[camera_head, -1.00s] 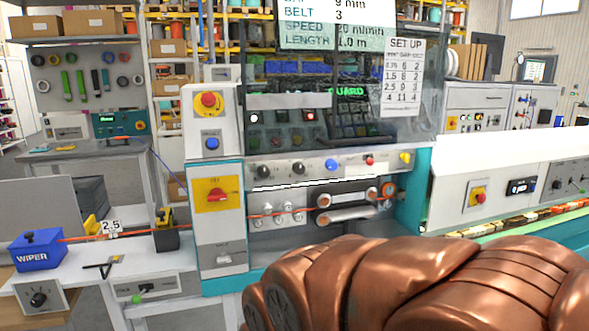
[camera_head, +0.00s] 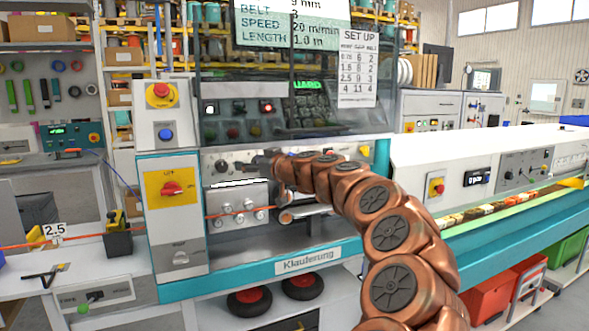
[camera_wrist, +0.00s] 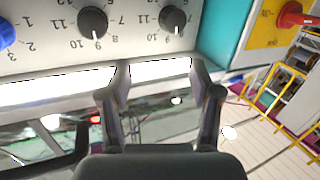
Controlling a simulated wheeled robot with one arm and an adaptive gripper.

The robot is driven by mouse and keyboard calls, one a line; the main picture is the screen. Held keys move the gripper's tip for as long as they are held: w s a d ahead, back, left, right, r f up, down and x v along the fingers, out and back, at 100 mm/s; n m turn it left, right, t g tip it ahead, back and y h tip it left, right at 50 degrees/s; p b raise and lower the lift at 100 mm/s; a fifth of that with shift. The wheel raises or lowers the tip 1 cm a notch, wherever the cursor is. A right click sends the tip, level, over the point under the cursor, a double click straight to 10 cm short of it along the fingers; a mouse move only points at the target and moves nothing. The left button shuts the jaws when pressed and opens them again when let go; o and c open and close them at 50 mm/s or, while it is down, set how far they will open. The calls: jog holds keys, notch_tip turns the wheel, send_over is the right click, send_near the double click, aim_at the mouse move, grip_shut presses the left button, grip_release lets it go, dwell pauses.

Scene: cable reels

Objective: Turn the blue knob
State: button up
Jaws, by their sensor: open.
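The blue knob (camera_wrist: 6,33) is cut off by the left edge of the wrist view, on a pale panel with printed numbers. In the head view my arm hides it. Two black knobs, a left one (camera_wrist: 92,22) and a right one (camera_wrist: 172,20), sit beside it in the wrist view. My gripper (camera_wrist: 158,72) is open and empty, its fingers pointing at the panel's edge near the black knobs. The blue knob lies to the left of both fingers, apart from them. In the head view my gripper (camera_head: 258,161) is small and dark in front of the knob strip.
A blue button (camera_head: 165,134) sits below a red stop button (camera_head: 160,92) on the left column. A red switch on a yellow plate (camera_head: 171,188) is beneath. Rollers and a clear guard (camera_head: 300,105) surround the strip. A conveyor (camera_head: 500,205) runs to the right.

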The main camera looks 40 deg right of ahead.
jog(key=s+d+f+m+h, duration=0.1)
jog(key=s+d+f+h, duration=0.15)
jog(key=d, duration=0.65)
jog(key=s+d+f+m+h, duration=0.1)
jog(key=s+d+m+h, duration=0.15)
jog(key=d, duration=0.55)
jog(key=p+x, duration=0.2)
jog(key=x, duration=0.6)
jog(key=shift+w+r+n+h, duration=0.25)
jog(key=shift+n+h, duration=0.1)
jog(key=shift+h, duration=0.05)
jog(key=shift+d, duration=0.1)
jog(key=c, duration=1.1)
jog(key=shift+c, duration=0.2)
